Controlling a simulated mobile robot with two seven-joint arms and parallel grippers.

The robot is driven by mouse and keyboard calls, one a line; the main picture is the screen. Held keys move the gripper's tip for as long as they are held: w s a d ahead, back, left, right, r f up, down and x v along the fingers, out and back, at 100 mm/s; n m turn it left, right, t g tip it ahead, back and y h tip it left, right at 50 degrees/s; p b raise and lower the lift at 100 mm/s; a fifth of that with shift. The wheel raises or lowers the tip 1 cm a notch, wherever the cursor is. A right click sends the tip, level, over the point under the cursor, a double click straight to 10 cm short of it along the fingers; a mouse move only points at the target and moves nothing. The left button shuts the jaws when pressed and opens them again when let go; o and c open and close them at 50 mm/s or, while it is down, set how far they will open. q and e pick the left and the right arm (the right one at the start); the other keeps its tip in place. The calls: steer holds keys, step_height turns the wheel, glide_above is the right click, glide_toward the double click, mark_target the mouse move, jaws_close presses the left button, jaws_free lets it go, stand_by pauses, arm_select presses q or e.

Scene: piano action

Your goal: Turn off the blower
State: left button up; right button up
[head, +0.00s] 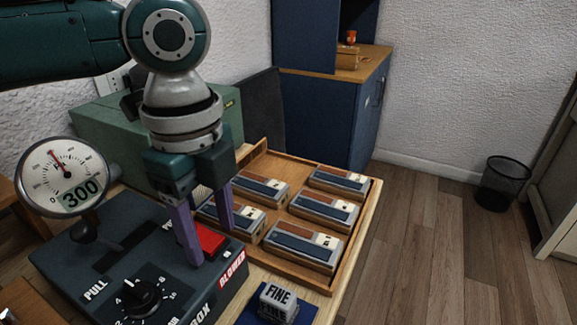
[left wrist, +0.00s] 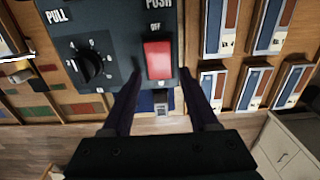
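The blower control box (head: 75,260) is a dark box with a black dial (head: 139,297), PULL and PUSH lettering and a "BLOWER" label. Its red rocker switch (head: 208,238) sits near the right edge; it also shows in the left wrist view (left wrist: 158,60), with "OFF" printed at one end. My left gripper (head: 212,250) points down over the switch, its two purple fingers apart. My right gripper is not in view.
A round gauge (head: 62,177) reading 300 stands at the left. A wooden tray (head: 262,150) with several block-like parts lies right of the box. A small "FINE" block (head: 279,303) on a blue pad is in front. A green case (head: 105,125) stands behind.

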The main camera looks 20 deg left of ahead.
arm_select(q)
jaws_close()
stand_by(0.3)
steer(key=shift+a+r+h+p, duration=0.2)
steer(key=shift+h+p, duration=0.2)
steer(key=shift+p, duration=0.15)
steer(key=shift+a+h+p, duration=0.1)
steer(key=shift+h+p, duration=0.2)
steer(key=shift+h, duration=0.1)
steer(key=shift+a+h, duration=0.1)
steer(key=shift+h, duration=0.6)
steer(key=shift+o, duration=0.9)
jaws_free()
